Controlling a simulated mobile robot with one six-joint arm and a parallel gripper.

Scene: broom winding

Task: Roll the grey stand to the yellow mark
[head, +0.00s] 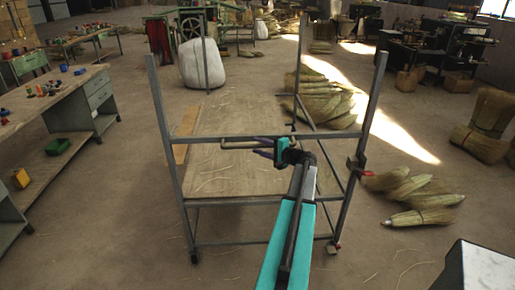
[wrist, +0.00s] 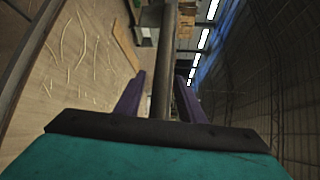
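The grey stand (head: 262,201) is an upright metal frame on small wheels with a bare wooden deck, standing in front of me. A short handle (head: 233,139) sits by its near crossbar. My gripper (head: 258,147) is at this handle. In the wrist view a grey bar (wrist: 162,65) runs between the two purple fingers of my gripper (wrist: 160,92). Gaps show on both sides, so the fingers look open around it. A flat yellow-tan patch (head: 184,130) lies along the deck's left side, partly hidden; I cannot tell whether it is the yellow mark.
Broom bundles (head: 412,193) lie on the floor right of the stand, with more (head: 322,100) behind it. A workbench (head: 60,100) stands at left. A white sack (head: 202,64) stands beyond the deck. Floor between bench and stand is clear. A pale-topped box (head: 485,270) is near right.

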